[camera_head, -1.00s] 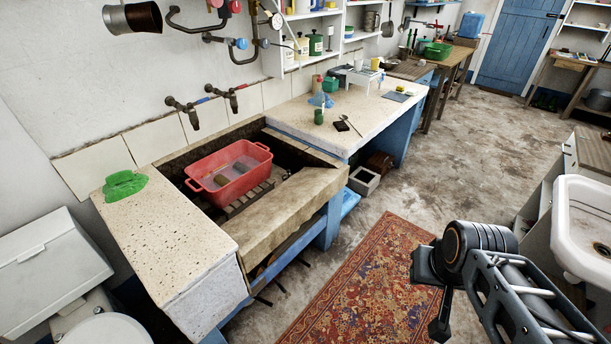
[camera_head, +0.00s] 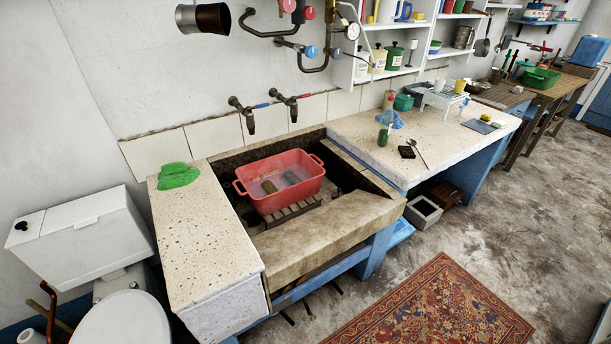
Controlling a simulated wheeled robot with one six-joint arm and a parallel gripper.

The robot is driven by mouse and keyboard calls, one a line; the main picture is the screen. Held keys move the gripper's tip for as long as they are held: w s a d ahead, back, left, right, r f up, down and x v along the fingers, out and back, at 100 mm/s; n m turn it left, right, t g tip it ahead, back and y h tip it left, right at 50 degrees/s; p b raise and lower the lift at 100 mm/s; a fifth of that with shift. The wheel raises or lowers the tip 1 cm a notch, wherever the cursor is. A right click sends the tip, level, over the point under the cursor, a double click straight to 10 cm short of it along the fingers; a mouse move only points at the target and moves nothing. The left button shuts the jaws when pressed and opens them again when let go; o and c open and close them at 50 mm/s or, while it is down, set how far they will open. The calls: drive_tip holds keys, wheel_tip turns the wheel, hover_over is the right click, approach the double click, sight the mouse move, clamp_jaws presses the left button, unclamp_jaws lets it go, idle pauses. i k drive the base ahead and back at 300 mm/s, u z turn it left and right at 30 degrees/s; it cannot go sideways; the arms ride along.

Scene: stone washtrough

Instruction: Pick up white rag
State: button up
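I cannot make out a white rag in this view. A crumpled green cloth (camera_head: 178,175) lies on the speckled left counter (camera_head: 208,240). A small crumpled blue cloth (camera_head: 391,119) lies on the right counter (camera_head: 365,128), by a bottle. A red tub (camera_head: 292,204) stands in the stone trough (camera_head: 318,246) with greyish water and a few small objects in it. My gripper is not in view.
A toilet (camera_head: 124,320) stands at the lower left. Two taps (camera_head: 287,103) stick out above the trough. A white rack (camera_head: 444,98) and small items stand on the right counter. A patterned rug (camera_head: 435,310) lies on otherwise open floor in front.

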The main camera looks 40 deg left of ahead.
sight(293, 179)
drive_tip(key=u, duration=0.25)
drive_tip(key=i, duration=1.1)
drive_tip(key=u, duration=1.65)
drive_tip(key=i, duration=0.95)
drive_tip(key=u, duration=0.7)
